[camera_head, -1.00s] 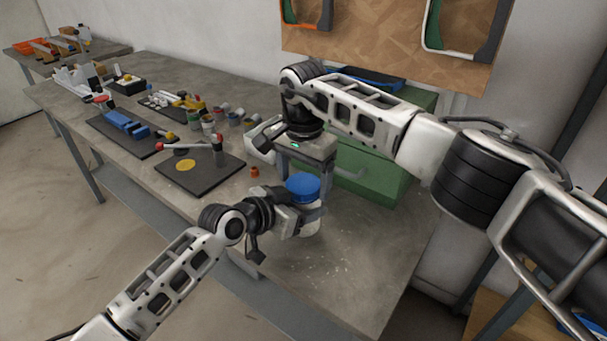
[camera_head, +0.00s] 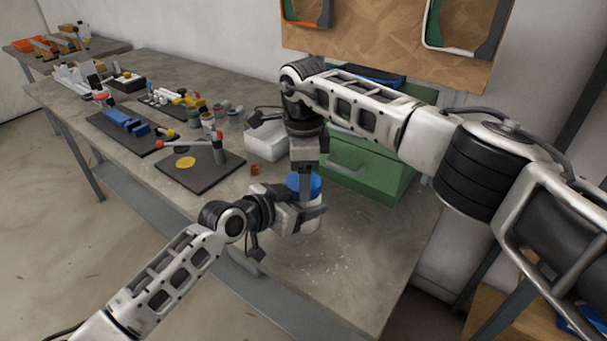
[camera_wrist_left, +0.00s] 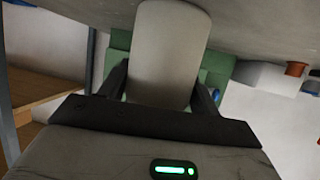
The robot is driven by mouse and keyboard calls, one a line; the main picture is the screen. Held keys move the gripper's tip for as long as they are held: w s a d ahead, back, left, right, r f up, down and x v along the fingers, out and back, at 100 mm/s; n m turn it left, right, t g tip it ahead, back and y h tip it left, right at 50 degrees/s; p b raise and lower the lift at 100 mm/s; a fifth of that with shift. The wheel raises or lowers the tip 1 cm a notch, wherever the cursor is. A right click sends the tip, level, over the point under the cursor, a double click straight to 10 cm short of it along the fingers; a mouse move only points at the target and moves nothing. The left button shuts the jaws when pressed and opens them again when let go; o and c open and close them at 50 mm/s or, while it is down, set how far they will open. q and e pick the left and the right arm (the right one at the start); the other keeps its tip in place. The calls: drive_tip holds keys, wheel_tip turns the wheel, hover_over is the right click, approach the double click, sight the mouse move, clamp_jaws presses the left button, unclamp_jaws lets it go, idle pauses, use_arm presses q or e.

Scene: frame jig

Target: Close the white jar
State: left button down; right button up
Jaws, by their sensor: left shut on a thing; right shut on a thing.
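The white jar (camera_head: 312,227) is upright above the front part of the workbench. It also fills the upper middle of the left wrist view (camera_wrist_left: 170,50). My left gripper (camera_head: 316,212) is shut on its side, with one finger on either side of it. The blue lid (camera_head: 316,184) is on top of the jar. My right gripper (camera_head: 304,188) points down from above and is shut on the lid. Its fingers hide part of the lid, and I cannot tell how tightly lid and jar are joined.
A green toolbox (camera_head: 365,178) stands behind the grippers, with a white bin (camera_head: 265,141) to its left. A small orange-brown piece (camera_head: 255,169) lies on the bench. Black mats (camera_head: 200,176) with tools and several small pots are farther left. The bench's front right is clear.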

drive_tip(key=o, duration=1.1)
drive_tip(key=shift+r, duration=2.25)
drive_tip(key=shift+r, duration=0.1)
drive_tip(key=shift+c, duration=0.4)
wheel_tip(320, 180, up, 3)
drive_tip(key=shift+r+n, duration=0.15)
drive_tip(key=shift+n, duration=0.45)
